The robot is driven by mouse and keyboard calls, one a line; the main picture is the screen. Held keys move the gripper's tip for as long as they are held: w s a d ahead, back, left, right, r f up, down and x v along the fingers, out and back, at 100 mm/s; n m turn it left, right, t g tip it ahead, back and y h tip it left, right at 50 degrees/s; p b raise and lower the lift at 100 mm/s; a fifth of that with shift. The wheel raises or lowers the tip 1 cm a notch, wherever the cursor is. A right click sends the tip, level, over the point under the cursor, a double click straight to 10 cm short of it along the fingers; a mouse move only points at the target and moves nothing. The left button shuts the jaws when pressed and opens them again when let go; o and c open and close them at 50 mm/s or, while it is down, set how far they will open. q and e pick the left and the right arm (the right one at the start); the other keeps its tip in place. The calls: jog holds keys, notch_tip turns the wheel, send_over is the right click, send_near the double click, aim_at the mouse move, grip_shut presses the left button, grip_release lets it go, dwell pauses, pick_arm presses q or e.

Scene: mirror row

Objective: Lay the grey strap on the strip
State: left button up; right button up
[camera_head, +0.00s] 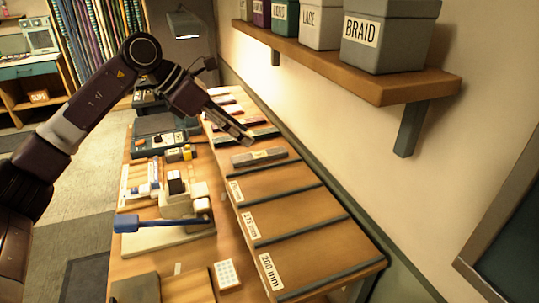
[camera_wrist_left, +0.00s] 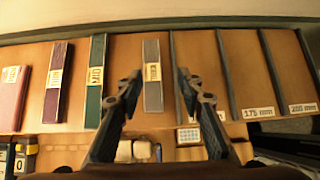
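The grey strap (camera_head: 259,157) lies flat across the sloped wooden board (camera_head: 270,185), with a pale label on it. In the left wrist view the grey strap (camera_wrist_left: 152,95) lies between my left gripper's fingers in the picture. My left gripper (camera_head: 248,139) is open and empty above the board, just beyond the strap in the head view; its spread fingers also show in the left wrist view (camera_wrist_left: 157,84). I cannot tell which part is the strip. Dark dividers split the board into bays, some bare, labelled 175 mm (camera_head: 250,225) and 200 mm (camera_head: 271,271). My right gripper is out of view.
A green strap (camera_wrist_left: 95,80), a maroon strap (camera_wrist_left: 57,82) and a pink one (camera_wrist_left: 12,100) lie left of the grey strap. A blue-handled tool (camera_head: 160,223) and small blocks crowd the bench. A wall shelf (camera_head: 360,82) holds labelled boxes, including BRAID (camera_head: 388,38).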

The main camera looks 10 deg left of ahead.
aim_at(258, 154)
pick_arm(q)
jog(key=shift+w+a+f+y, duration=0.15)
jog(key=shift+a+f+y, duration=0.3)
jog(key=shift+a+y, duration=0.05)
jog(key=shift+w+f, duration=0.1)
jog(key=shift+f, duration=0.2)
jog(key=shift+p+x, duration=0.45)
jog(key=shift+x, duration=0.35)
jog(key=p+x, duration=0.2)
jog(key=x, duration=0.2)
jog(key=shift+w+d+f, duration=0.1)
jog(key=shift+w+f, duration=0.1)
jog(key=shift+w+d+f, duration=0.1)
jog(key=shift+d+f, duration=0.1)
jog(key=shift+f, duration=0.15)
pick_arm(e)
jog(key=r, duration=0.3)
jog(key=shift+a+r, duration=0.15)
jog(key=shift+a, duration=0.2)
pick_arm(q)
jog(key=shift+c, duration=0.2)
jog(key=c, duration=0.8)
grip_shut()
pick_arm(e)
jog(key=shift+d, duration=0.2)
